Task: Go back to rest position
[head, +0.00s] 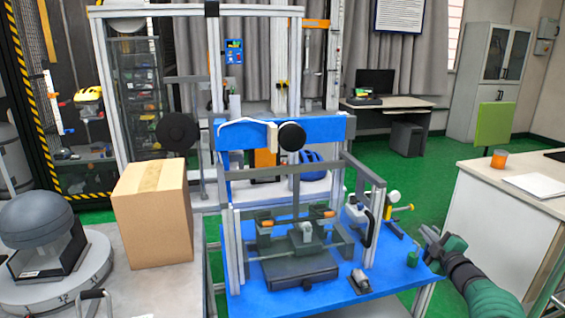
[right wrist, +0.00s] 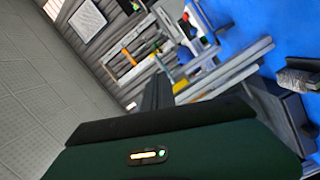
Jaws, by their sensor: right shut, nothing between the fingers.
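My right gripper (head: 432,240) is at the lower right of the head view, at the right edge of the blue table (head: 395,272). It is shut and empty, and its green arm comes in from the right. In the right wrist view my dark gripper (right wrist: 158,95) points toward the frame posts, with the blue table surface to the right. The drop tower (head: 235,245), a metal frame with a blue crossbeam (head: 245,134), stands on the table, apart from the gripper. My left gripper is not in view.
A cardboard box (head: 152,215) stands left of the tower. A grey dome device (head: 42,222) is at the far left. A small dark clamp-like item (head: 360,282) lies at the table's front. A white desk (head: 510,220) stands at the right, with green floor between.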

